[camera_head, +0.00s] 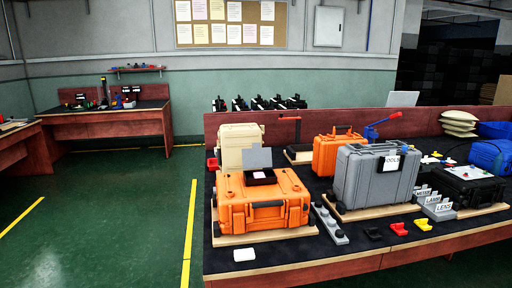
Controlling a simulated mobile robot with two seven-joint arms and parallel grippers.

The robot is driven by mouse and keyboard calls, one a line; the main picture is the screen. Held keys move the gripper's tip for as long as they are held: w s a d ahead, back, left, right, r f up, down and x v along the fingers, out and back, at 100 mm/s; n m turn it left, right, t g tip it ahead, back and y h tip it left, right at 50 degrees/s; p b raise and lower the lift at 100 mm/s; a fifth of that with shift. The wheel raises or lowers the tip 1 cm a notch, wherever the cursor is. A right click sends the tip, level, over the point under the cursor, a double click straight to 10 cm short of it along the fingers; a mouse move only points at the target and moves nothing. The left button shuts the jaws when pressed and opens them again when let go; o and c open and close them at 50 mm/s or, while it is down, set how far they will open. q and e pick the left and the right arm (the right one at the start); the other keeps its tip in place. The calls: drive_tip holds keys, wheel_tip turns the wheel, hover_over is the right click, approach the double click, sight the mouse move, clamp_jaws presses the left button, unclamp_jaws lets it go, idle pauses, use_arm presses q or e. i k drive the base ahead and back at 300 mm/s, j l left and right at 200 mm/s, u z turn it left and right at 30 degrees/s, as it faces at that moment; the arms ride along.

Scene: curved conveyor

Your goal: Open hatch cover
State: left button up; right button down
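Nothing in the head view is clearly marked as a hatch cover. A closed light grey panel (328,27) hangs on the back wall. On top of the near orange case (232,208), a small black box (260,178) has a grey plate (257,157) standing upright at its back. I cannot tell whether that plate is its raised lid. The near orange case is shut. Neither of my grippers is in view.
The dark workbench (268,255) also holds a beige case (238,138), another orange case (337,152), a grey case (372,178) and a black case (470,185). A wooden desk (106,125) stands far left. The green floor (110,225) at left is clear.

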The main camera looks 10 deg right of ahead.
sight(257, 157)
drive_tip(key=z, duration=1.3)
drive_tip(key=j+z, duration=0.5)
drive_tip(key=j, duration=1.35)
drive_tip(key=k+j, duration=0.15)
drive_tip(key=j, duration=2.2)
drive_tip(key=k+j, duration=0.15)
drive_tip(key=j, duration=1)
